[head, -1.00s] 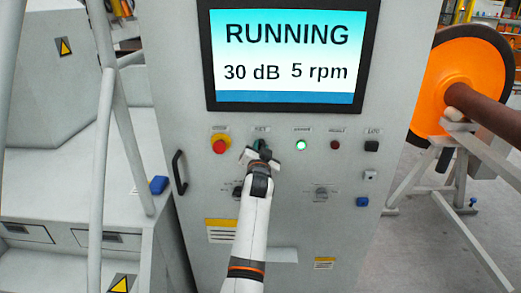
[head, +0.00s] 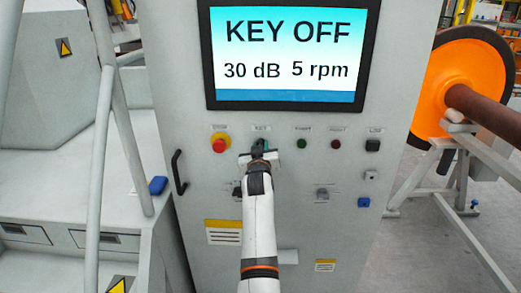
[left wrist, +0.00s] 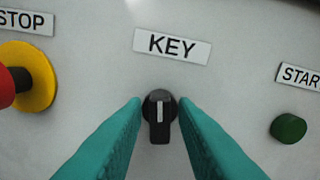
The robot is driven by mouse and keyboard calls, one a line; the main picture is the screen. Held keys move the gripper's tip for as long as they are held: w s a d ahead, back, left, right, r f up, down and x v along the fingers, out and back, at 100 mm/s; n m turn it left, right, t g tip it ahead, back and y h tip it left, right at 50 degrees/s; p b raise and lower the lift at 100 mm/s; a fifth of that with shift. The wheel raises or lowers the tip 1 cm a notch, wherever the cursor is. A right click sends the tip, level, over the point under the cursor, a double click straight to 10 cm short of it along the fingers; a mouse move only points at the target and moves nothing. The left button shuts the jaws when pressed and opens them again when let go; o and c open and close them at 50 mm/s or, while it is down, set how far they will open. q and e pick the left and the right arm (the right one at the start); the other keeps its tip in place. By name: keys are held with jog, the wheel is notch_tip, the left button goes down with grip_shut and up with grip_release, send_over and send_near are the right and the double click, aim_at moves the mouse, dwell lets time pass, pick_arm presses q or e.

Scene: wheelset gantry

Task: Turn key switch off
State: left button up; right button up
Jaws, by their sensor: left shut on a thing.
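The key switch (left wrist: 159,108) is a black knob with a pale mark, under the KEY label (left wrist: 172,46) in the left wrist view. Its handle and mark stand near vertical there. My left gripper (left wrist: 160,120) has its teal fingers on both sides of the knob, shut on it. In the head view my left gripper (head: 260,151) is at the panel below the KEY label and mostly hides the switch. The screen (head: 289,50) reads KEY OFF, 30 dB and 5 rpm. My right gripper is not in view.
A red and yellow stop button (head: 220,144) is left of the switch. A dark green start button (head: 302,144) and a dark red button (head: 336,145) are to its right. A door handle (head: 179,172) sticks out at the panel's left. An orange wheel (head: 452,75) stands at right.

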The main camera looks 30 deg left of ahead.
pick_arm(q)
jog(key=shift+n, duration=1.8)
jog(key=o, duration=0.6)
jog(key=shift+o, duration=0.5)
jog(key=shift+w+f, duration=0.2)
jog(key=shift+w, duration=0.05)
jog(key=shift+s, duration=0.15)
